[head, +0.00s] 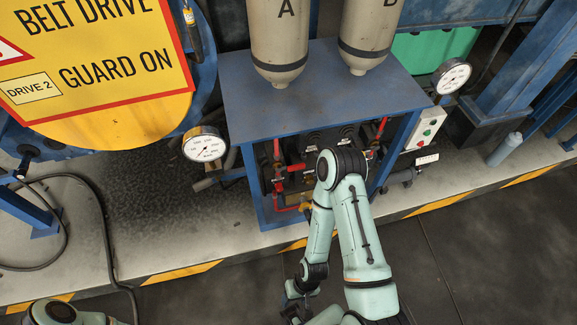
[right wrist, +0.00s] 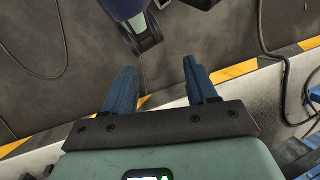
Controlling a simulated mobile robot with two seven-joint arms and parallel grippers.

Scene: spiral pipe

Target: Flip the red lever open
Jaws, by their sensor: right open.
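Red handles show in the head view under the blue stand: one lies across the left side (head: 294,167), and another stands at the right (head: 381,128). I cannot tell which is the task's red lever. My right arm's elbow covers part of the valves between them. My right gripper (head: 294,301) is low in the head view, in front of the stand and well apart from the handles. In the right wrist view the right gripper (right wrist: 161,80) has its two blue fingers apart, with nothing between them. My left gripper is not visible; only a left arm link shows at bottom left.
The blue stand (head: 320,100) carries two beige tanks (head: 278,40). Pressure gauges stand at its left (head: 205,147) and right (head: 453,77). A control box (head: 427,127) is at the right. A black cable (head: 105,215) lies at left. The dark floor in front is clear.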

